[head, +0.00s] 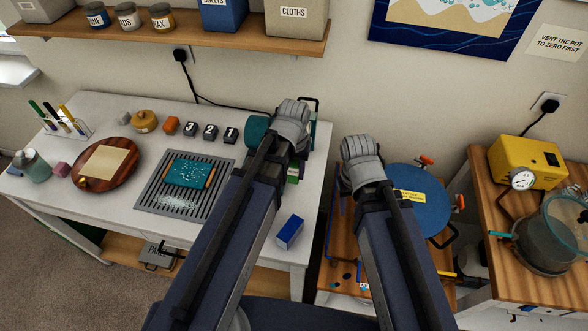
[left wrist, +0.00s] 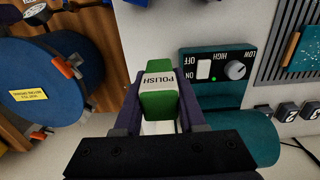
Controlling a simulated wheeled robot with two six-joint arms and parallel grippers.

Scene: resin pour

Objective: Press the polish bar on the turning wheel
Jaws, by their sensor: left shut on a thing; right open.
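The green polish bar (left wrist: 158,100), labelled POLISH, is between the fingers of my left gripper (left wrist: 165,115) in the left wrist view. A bit of green also shows below the left gripper (head: 297,165) in the head view. The teal polishing machine (head: 257,130) stands at the table's right end, partly hidden by my left arm. Its panel (left wrist: 215,75) has an ON/OFF switch, a knob and a lit green light. A white surface shows just beyond the bar; I cannot tell whether it is the wheel or whether they touch. My right gripper (head: 358,185) is open, its fingers mostly hidden.
A blue block (head: 290,232) lies near the table's right front edge. A grey grate (head: 150,205) carries a teal piece (head: 190,172). Numbered dark blocks (head: 210,131) stand behind it. Right of the table are a round blue lid (head: 420,205) and a yellow pump (head: 525,163).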

